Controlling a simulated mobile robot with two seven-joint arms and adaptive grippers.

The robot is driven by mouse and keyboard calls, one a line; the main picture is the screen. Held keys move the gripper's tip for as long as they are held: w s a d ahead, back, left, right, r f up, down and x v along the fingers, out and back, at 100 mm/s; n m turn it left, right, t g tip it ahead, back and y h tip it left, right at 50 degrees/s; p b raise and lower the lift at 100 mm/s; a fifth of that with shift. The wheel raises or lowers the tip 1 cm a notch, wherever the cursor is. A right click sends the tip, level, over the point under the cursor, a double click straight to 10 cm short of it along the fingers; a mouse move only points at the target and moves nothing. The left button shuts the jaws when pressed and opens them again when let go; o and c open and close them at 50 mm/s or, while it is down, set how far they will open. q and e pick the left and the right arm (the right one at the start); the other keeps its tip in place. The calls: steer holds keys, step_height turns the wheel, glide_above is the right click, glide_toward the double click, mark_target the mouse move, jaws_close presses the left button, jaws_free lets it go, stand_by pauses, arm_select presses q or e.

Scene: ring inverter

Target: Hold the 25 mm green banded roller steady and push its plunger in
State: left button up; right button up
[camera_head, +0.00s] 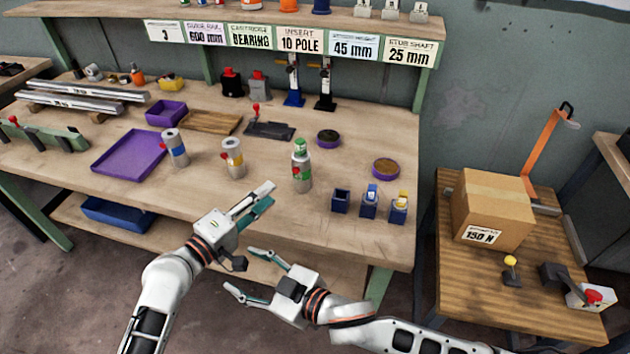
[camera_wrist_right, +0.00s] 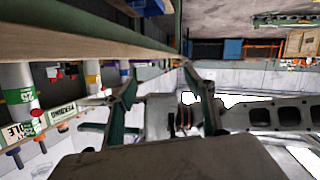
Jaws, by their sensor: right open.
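The 25 mm green banded roller (camera_head: 301,176) stands upright on the workbench. It is a grey cylinder with a green band, a green-topped end and a small red knob on its side. In the right wrist view a cylinder with a green label reading 25 (camera_wrist_right: 20,96) shows at the left edge. My right gripper (camera_head: 238,268) is open and empty in front of the bench, further from the roller. Neither touches it.
A yellow-banded roller (camera_head: 233,160) and a blue-banded roller (camera_head: 175,150) stand to the left. Small blue holders (camera_head: 341,201) stand right of the green one. A purple tray (camera_head: 128,155) lies further left. A side table (camera_head: 450,265) carries a cardboard box (camera_head: 492,205).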

mark_target(306, 175)
steer(key=w+d+m+h, duration=0.1)
steer(key=w+d, duration=0.1)
steer(key=w, duration=0.2)
steer(key=w+d+m+t+h, duration=0.1)
steer(key=w+d, duration=0.2)
steer(key=w, duration=0.1)
steer(key=w+d+r+m+h, duration=0.1)
steer(key=w+d, duration=0.1)
steer(key=w, duration=0.2)
steer(key=shift+d+m+t, duration=0.25)
steer(key=shift+m+t, duration=0.05)
steer(key=shift+m, duration=0.1)
steer(key=w+d+r+m+h, duration=0.1)
steer(key=w+d, duration=0.1)
steer(key=w, duration=0.1)
steer(key=w+d+r+m+t+h, duration=0.1)
steer(key=w+d, duration=0.2)
steer(key=w+d+r+m+h, duration=0.1)
steer(key=w+d+r+m, duration=0.1)
steer(key=w, duration=0.1)
steer(key=shift+d+t, duration=0.35)
steer(key=shift+t, duration=0.05)
steer(key=shift+w, duration=0.35)
steer(key=shift+w+f, duration=0.1)
steer(key=shift+w, duration=0.15)
steer(key=shift+x, duration=3.45)
